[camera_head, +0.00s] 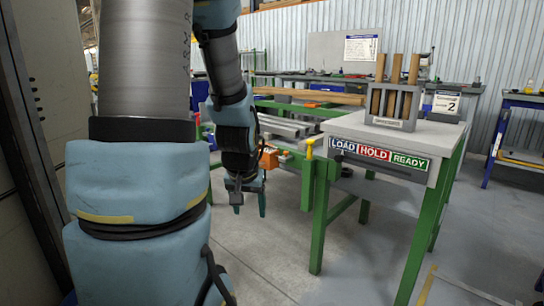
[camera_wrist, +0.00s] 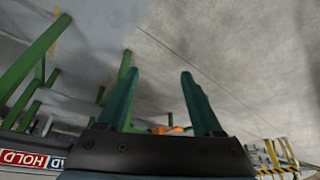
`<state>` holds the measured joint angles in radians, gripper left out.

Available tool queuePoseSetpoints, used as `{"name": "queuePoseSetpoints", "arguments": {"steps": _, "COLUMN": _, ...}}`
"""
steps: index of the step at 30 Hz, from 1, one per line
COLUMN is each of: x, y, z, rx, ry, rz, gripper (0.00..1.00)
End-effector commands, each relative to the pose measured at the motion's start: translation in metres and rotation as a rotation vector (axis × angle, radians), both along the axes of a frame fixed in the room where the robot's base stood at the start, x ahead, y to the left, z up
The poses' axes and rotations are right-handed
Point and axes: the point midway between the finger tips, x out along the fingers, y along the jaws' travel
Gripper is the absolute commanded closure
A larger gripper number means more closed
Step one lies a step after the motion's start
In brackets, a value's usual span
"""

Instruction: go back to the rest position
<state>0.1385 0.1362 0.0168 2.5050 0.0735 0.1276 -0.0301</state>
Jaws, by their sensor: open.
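My gripper (camera_head: 248,200) hangs at the end of my arm, left of the green-legged table, in the head view. Its teal fingers point down over the grey floor. In the wrist view my gripper (camera_wrist: 158,98) shows two fingers spread apart with nothing between them. Bare concrete floor lies beyond the fingertips.
The runout table (camera_head: 443,132) stands right of my gripper with a LOAD/HOLD/READY strip (camera_head: 378,156) on its front. A grey rack (camera_head: 392,104) with several wooden pieces stands on it. A roller frame (camera_head: 283,126) is behind. A dark panel (camera_head: 45,110) is close on the left.

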Motion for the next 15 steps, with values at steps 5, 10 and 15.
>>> {"name": "queuePoseSetpoints", "arguments": {"steps": 5, "x": -0.065, "y": 0.010, "z": 0.008, "rx": 0.001, "ry": 0.189, "rz": 0.054, "gripper": 0.32}}
{"name": "queuePoseSetpoints", "arguments": {"steps": 10, "x": -0.080, "y": 0.011, "z": 0.043, "rx": -0.001, "ry": 0.237, "rz": 0.062, "gripper": 0.32}}
{"name": "queuePoseSetpoints", "arguments": {"steps": 15, "x": -0.079, "y": 0.011, "z": 0.080, "rx": 0.000, "ry": 0.236, "rz": 0.061, "gripper": 0.32}}
